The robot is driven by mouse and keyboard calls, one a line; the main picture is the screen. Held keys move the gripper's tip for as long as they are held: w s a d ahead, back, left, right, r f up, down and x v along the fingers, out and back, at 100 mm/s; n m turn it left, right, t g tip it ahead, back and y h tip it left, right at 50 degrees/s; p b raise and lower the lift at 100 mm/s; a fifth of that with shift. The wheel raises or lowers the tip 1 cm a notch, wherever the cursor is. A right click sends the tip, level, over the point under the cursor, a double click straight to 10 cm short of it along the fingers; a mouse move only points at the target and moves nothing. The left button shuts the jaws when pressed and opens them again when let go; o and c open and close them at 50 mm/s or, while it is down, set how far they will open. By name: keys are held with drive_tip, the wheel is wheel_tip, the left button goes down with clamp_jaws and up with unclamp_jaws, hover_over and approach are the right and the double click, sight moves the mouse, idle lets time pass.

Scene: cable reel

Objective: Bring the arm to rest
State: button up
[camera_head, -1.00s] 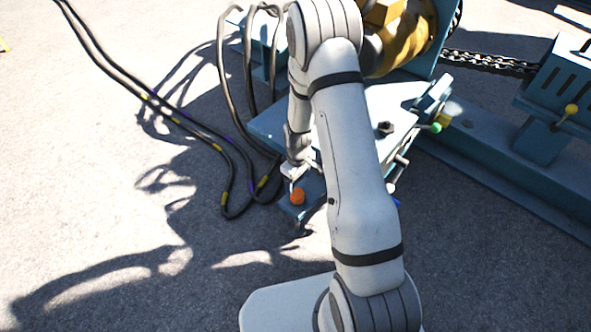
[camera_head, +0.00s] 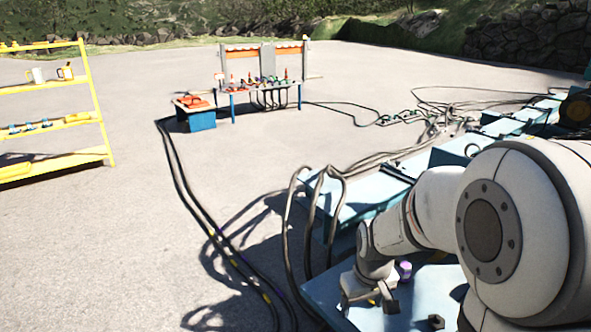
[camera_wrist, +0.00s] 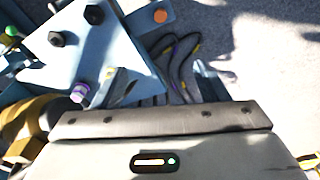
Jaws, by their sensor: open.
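My arm reaches in from the lower right of the head view, bent, with my gripper (camera_head: 370,304) pointing down over the blue machine top. The gripper is open, and nothing shows between its fingers in the wrist view (camera_wrist: 163,85). The blue machine top (camera_wrist: 105,50) fills the upper left of the wrist view. I cannot tell the gap between my gripper and the surface.
Black cables (camera_head: 186,195) run over the ground left of my arm. A blue box with looping cables (camera_head: 345,205) stands just beyond my gripper. Farther off are a workbench (camera_head: 262,88) and a yellow shelf (camera_head: 97,100). Open paved ground lies at the left.

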drive_tip(key=s+r+m+p, duration=0.1)
drive_tip(key=s+r+p, duration=0.3)
drive_tip(key=r, duration=0.6)
drive_tip(key=s+r+m+t+p, duration=0.1)
drive_tip(key=s+r+m+p, duration=0.1)
drive_tip(key=s+r+p, duration=0.3)
drive_tip(key=s+r, duration=0.4)
drive_tip(key=r, duration=0.2)
drive_tip(key=shift+s+p, duration=0.3)
drive_tip(key=shift+d+r, duration=0.1)
